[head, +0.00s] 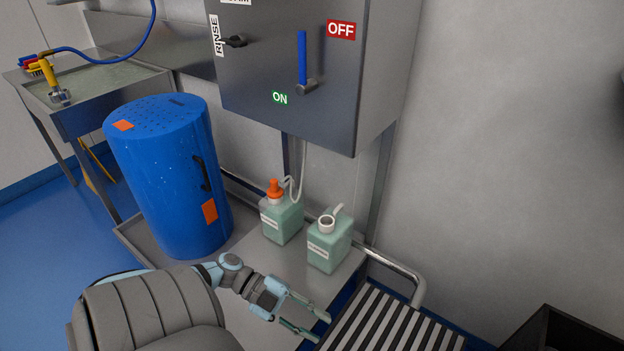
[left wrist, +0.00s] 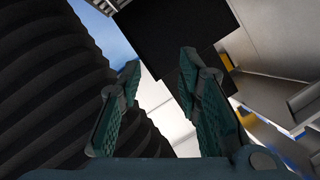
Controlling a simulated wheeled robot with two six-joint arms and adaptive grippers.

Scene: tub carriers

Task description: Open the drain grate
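A slatted grate with dark and light bars (head: 385,325) lies at the bottom right of the head view, cut off by the lower edge. It looks like the drain grate, and it lies flat. My left gripper (head: 321,328) is just left of its near left corner, pointing right, with its two fingers apart. I cannot tell whether a finger touches the grate. In the left wrist view the left gripper (left wrist: 160,66) is open with nothing between its fingers. The grate cannot be made out there. My right gripper is not in view.
A bent metal rail (head: 412,275) runs behind the grate. A steel cabinet (head: 270,60) hangs above. A dark bin (head: 560,335) is at the lower right.

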